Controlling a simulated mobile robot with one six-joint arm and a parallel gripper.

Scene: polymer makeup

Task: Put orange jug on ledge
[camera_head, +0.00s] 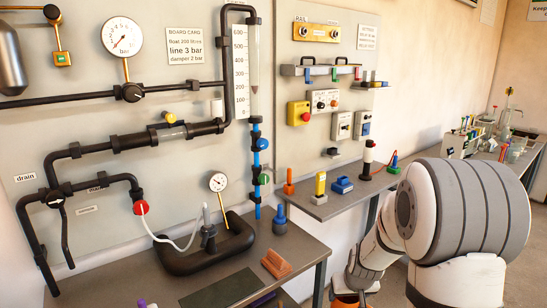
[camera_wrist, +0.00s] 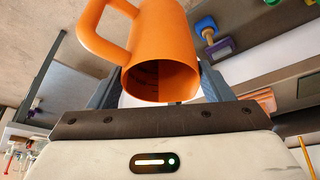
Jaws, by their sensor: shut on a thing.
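The orange jug (camera_wrist: 158,35) fills the upper middle of the wrist view, its handle to the left and its dark open mouth facing the camera. My gripper (camera_wrist: 160,88) is shut on the jug, with one grey finger on each side of it. In the head view my gripper (camera_head: 352,284) is low at the bottom edge, with a bit of the orange jug (camera_head: 345,302) showing below it. I cannot tell whether this is the task's ledge.
Black pipes run along the left wall. Glassware stands on a far bench at right.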

